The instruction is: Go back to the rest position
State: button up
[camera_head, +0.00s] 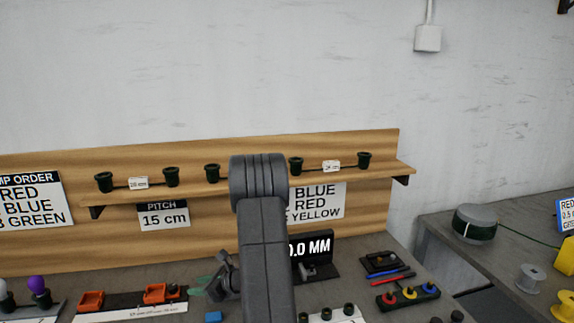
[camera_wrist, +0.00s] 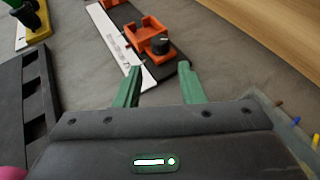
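My gripper (camera_wrist: 160,82) shows in the wrist view with its two green fingers apart and nothing between them. Beyond the fingertips is an orange holder (camera_wrist: 147,32) with a black knob, on a dark and white strip lying on the grey bench. In the head view my arm rises in the middle and hides part of the shelf and bench. My gripper (camera_head: 200,284) shows there low beside the arm, above the bench and right of the orange holder (camera_head: 160,293); its fingers are partly hidden.
A wooden shelf (camera_head: 130,192) with several black sockets stands behind the bench. A display (camera_head: 311,246) reads "0.0 MM", partly hidden. Red, yellow and blue parts (camera_head: 409,295) sit at the right. A second bench (camera_head: 500,262) with spools stands at the far right. Purple and white bulbs are at the left.

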aim_at(176, 287)
jog(key=p+x, duration=0.1)
jog(key=x, duration=0.8)
jog(key=shift+w+a, duration=0.15)
jog(key=shift+a, duration=0.1)
jog(key=shift+w+n+g+y+b, duration=0.15)
jog(key=shift+n+g+y+b, duration=0.1)
jog(key=shift+n+g, duration=0.7)
jog(key=shift+w+n+g+y+b, duration=0.15)
jog(key=shift+n+g+b, duration=0.05)
jog(key=shift+n+g, duration=0.75)
jog(key=shift+d+g, duration=0.1)
jog(key=shift+g, duration=0.2)
